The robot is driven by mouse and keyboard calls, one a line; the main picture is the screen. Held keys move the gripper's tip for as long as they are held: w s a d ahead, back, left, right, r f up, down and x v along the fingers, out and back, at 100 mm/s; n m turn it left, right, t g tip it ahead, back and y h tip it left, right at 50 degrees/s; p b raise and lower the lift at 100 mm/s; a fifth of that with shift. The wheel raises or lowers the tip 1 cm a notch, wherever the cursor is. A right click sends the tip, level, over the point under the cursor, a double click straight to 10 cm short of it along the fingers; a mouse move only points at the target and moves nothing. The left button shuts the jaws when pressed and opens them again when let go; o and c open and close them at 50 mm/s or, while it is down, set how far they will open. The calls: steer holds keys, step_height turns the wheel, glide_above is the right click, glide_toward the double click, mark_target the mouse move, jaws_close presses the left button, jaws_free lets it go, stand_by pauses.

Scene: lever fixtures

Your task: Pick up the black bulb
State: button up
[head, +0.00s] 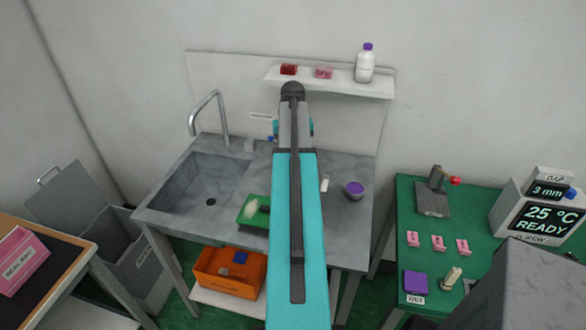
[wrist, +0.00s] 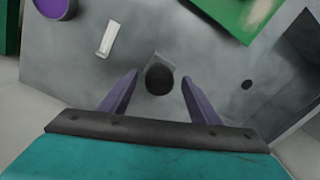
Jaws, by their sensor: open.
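A dark round thing, which looks like the black bulb (wrist: 159,79), shows in the wrist view on the grey counter, with a small grey piece at its upper edge. My gripper (wrist: 159,87) is open, with one purple finger on each side of the bulb and gaps between. I cannot tell how far the fingertips are above the counter. In the head view my teal arm covers the middle of the counter, and I cannot make out the bulb there.
A grey sink counter (head: 337,220) carries a green tray (head: 248,216), a white strip (head: 325,183) and a purple-filled cup (head: 354,189). The sink basin (head: 200,180) is at left. A shelf (head: 340,84) holds a bottle (head: 365,64). A green table (head: 390,235) stands at right.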

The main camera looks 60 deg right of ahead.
steer(key=shift+f+b, duration=0.6)
steer(key=shift+f, duration=0.65)
steer(key=c, duration=1.2)
steer(key=shift+o, duration=0.2)
steer(key=shift+r, duration=0.1)
steer(key=shift+r+p, duration=3.25)
steer(key=shift+r, duration=1.7)
